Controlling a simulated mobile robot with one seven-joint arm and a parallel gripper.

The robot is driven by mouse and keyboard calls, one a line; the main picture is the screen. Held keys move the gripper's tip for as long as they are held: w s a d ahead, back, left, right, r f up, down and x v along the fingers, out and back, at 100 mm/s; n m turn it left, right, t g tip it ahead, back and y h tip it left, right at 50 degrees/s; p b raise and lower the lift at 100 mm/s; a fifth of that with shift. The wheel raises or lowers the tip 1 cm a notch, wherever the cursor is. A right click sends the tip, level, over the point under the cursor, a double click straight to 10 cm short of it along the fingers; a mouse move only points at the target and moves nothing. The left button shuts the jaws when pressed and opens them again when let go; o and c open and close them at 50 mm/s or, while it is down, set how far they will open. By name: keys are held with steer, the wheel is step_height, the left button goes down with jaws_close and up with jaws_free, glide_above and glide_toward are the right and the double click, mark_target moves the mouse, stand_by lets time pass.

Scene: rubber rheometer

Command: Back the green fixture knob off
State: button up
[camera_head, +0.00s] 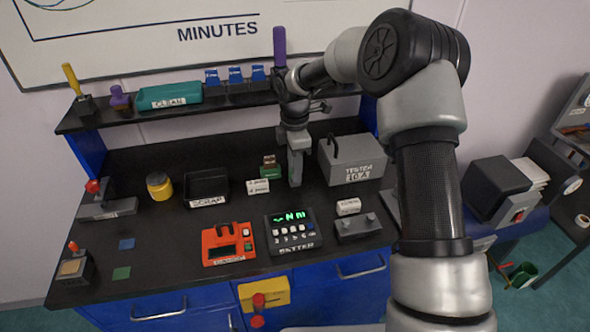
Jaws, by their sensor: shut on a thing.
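A small green fixture (271,172) with a brownish block on top stands on the black bench, near the middle. My gripper (296,180) points down right beside it, on its right side, with the fingers low near the bench top. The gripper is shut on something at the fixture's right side. The fixture's knob does not show; the fingers cover that side, so its turn cannot be seen.
The grey tester box (352,162) stands close to the right of my gripper. A black scrap bin (206,186) is to the left. The black setter panel (290,234) and an orange device (228,243) lie in front. A shelf (150,112) runs behind.

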steer(key=o, duration=0.9)
steer(key=m+b, duration=0.1)
steer(key=m, duration=0.2)
steer(key=shift+m, duration=0.4)
steer(key=m, duration=0.5)
steer(key=shift+b, duration=0.35)
steer(key=m, duration=0.9)
steer(key=shift+m+b, duration=0.3)
steer(key=shift+b, duration=0.05)
steer(key=c, duration=0.9)
steer(key=n, duration=0.4)
steer(key=shift+n, duration=0.4)
